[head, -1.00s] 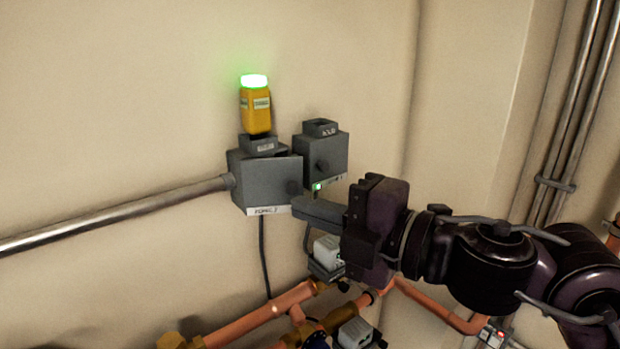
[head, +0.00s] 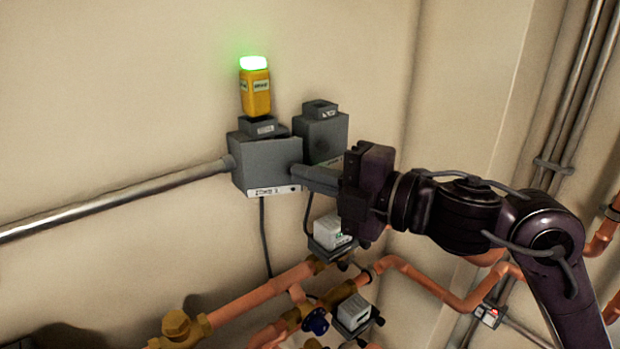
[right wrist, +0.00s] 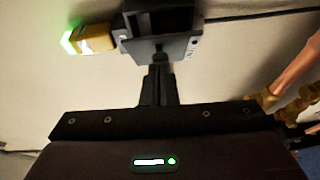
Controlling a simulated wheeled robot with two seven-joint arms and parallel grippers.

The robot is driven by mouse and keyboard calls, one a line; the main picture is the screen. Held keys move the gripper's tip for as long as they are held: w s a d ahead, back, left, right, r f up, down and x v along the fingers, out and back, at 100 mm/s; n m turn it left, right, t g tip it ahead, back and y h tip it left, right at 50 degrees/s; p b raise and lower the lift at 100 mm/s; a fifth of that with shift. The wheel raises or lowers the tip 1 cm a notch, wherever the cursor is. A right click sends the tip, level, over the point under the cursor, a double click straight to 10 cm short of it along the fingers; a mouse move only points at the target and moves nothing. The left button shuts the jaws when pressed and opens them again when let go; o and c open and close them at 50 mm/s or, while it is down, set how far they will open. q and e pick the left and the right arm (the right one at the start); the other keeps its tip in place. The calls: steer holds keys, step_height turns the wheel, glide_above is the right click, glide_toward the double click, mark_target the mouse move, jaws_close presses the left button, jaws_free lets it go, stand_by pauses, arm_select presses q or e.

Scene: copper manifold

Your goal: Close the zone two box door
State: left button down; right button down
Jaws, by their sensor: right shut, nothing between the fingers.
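The grey box (head: 265,165) with a white label along its lower front is on the wall, its label text blurred; it may be the zone two box. Its front panel looks flat, and I cannot tell whether its door is fully shut. My right gripper (head: 297,171) is shut and empty, its fingertips at the panel's right edge; I cannot tell whether they touch. In the right wrist view, the fingers (right wrist: 158,82) point at a grey panel (right wrist: 178,48) with a dark area (right wrist: 172,20) behind it. My left gripper is not in view.
A yellow lamp (head: 255,92) glows green above the box. A second grey box (head: 325,132) stands close to its right. A metal conduit (head: 110,205) meets the left side. Copper pipes (head: 250,298) and white-topped valve units (head: 330,233) lie below.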

mark_target(301, 163)
steer(key=w+n+g, duration=0.1)
steer(key=w+n+g+y, duration=0.1)
steer(key=g, duration=0.1)
steer(key=w+n+g+y, duration=0.1)
steer(key=w+g, duration=0.1)
steer(key=shift+d+n+b, duration=0.25)
steer(key=shift+n+b, duration=0.1)
steer(key=shift+n, duration=0.05)
steer(key=shift+w, duration=0.3)
stand_by(0.3)
